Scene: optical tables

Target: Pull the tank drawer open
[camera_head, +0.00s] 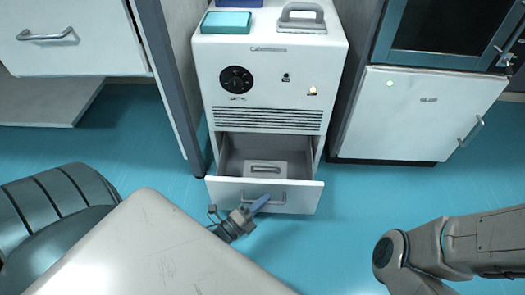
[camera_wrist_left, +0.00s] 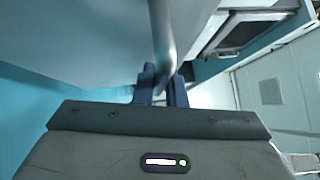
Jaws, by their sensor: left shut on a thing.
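The tank drawer (camera_head: 295,196) is at the bottom of a white unit (camera_head: 262,90) and stands pulled out, with its inside visible. A light box-like tank (camera_head: 280,170) with a handle on top sits inside it. My left gripper (camera_head: 258,205) is at the grey handle (camera_head: 275,200) on the drawer front. In the left wrist view its two dark fingers (camera_wrist_left: 161,84) are shut on the handle bar (camera_wrist_left: 163,40). The right arm shows at the lower right of the head view, but its gripper is out of view.
A white cabinet with a drawer (camera_head: 75,50) stands at the left, and a dark-windowed cabinet (camera_head: 420,115) at the right. A teal box (camera_head: 226,22) lies on top of the unit. The teal floor (camera_head: 350,215) is clear right of the drawer.

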